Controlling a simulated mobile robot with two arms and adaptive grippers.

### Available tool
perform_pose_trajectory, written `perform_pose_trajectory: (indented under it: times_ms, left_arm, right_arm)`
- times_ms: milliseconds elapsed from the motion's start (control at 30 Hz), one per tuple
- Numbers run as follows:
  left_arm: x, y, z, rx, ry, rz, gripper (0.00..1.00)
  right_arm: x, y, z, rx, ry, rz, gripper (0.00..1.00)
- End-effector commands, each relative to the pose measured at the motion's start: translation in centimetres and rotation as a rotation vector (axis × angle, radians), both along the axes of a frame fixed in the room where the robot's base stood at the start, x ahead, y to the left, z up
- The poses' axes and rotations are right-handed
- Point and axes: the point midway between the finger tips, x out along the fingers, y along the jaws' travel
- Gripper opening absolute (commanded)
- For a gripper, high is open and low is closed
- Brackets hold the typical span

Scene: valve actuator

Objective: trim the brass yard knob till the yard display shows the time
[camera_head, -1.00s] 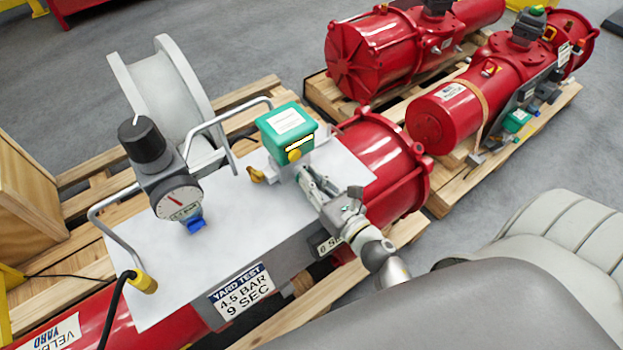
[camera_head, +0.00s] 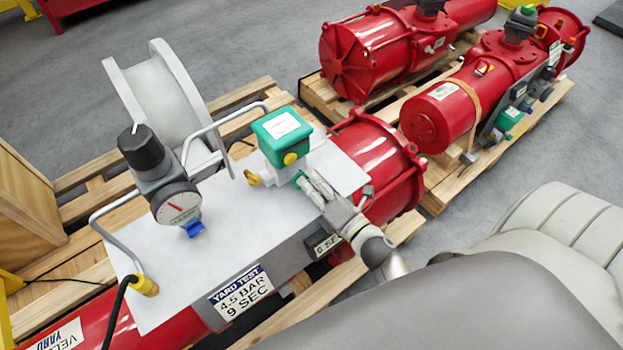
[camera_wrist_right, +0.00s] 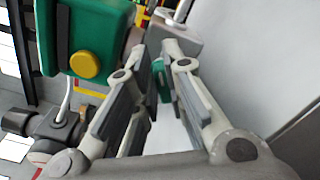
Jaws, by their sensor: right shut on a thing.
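My right gripper (camera_head: 303,182) reaches over the near edge of the grey-white plate (camera_head: 240,222), beside the green box. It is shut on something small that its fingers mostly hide. In the right wrist view the fingers (camera_wrist_right: 165,75) have a teal-green piece between or behind them. I cannot make out the brass knob there. The green box (camera_head: 281,128) has a white top label and a round yellow button (camera_head: 290,158). Its front face is dark, and I can read no time on it. The box and button also show in the right wrist view (camera_wrist_right: 86,64). My left gripper is not in view.
A gauge (camera_head: 176,205) with a black regulator knob (camera_head: 140,147) stands on the plate's left part, near bent metal handles. A yellow fitting (camera_head: 253,179) sits left of my gripper. A sign (camera_head: 240,291) reads "YARD TEST 4.5 BAR 9 SEC". Red cylinders on pallets stand behind.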

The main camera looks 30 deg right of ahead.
Motion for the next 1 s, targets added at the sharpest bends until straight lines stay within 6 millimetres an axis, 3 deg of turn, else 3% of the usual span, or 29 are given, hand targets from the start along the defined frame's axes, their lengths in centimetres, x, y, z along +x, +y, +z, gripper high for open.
perform_pose_trajectory:
  times_ms: [500, 1000]
  left_arm:
    - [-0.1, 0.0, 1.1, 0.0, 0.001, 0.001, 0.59]
    - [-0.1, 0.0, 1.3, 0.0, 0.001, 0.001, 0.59]
  right_arm:
    - [0.1, -0.3, -0.5, 0.363, 0.05, -0.001, 0.0]
    - [0.1, -0.3, -0.7, 0.446, 0.062, -0.001, 0.0]
